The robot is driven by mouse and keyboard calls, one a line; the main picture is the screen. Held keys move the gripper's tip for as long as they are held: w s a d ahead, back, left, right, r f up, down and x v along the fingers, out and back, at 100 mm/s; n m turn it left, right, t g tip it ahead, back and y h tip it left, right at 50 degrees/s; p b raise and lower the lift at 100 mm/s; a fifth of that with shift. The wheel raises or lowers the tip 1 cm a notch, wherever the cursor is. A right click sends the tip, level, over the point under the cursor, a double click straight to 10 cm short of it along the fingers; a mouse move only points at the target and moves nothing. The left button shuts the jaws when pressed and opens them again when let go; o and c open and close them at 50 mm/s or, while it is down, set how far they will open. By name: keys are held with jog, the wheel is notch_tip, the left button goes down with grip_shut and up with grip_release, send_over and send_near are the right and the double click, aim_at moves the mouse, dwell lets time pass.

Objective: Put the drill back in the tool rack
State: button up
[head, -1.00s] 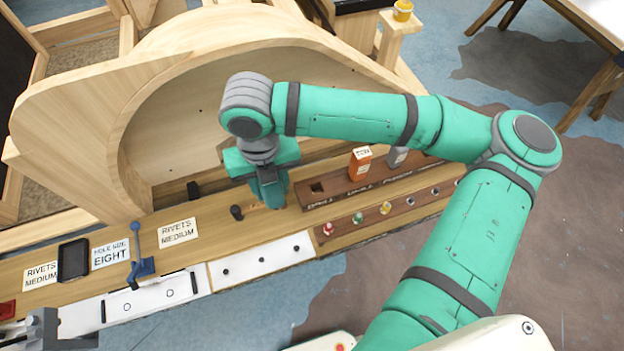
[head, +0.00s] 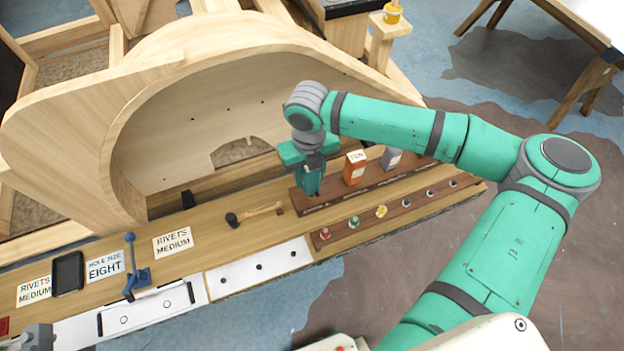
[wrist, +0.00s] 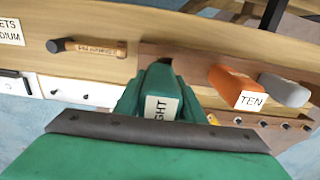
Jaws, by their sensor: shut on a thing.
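My gripper (head: 311,170) is shut on the green drill (wrist: 160,85), which has a white label partly reading "EIGHT" in the wrist view. In the head view the drill (head: 312,184) hangs below my gripper, roughly upright, over the left end of the brown tool rack (head: 335,195). The drill's lower end covers the place of the rack's left slot. I cannot tell whether it is inside the slot or just above it.
An orange drill (head: 355,167) marked "TEN" and a grey one (head: 391,158) stand in the rack to the right. A hammer (head: 255,213) lies left of the rack. Small coloured pieces (head: 381,211) sit along the front strip. A curved wooden frame (head: 130,95) rises behind.

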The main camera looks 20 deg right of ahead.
aim_at(312, 183)
jog(key=shift+w+d+f, duration=0.1)
jog(key=shift+d+f, duration=0.15)
jog(key=shift+f, duration=0.05)
jog(key=shift+w+d+f, duration=0.1)
jog(key=shift+d+f, duration=0.1)
jog(key=shift+f, duration=1.6)
jog(key=shift+f, duration=0.3)
jog(key=o, duration=1.3)
notch_tip(312, 183, up, 13)
jog(key=shift+f, duration=0.15)
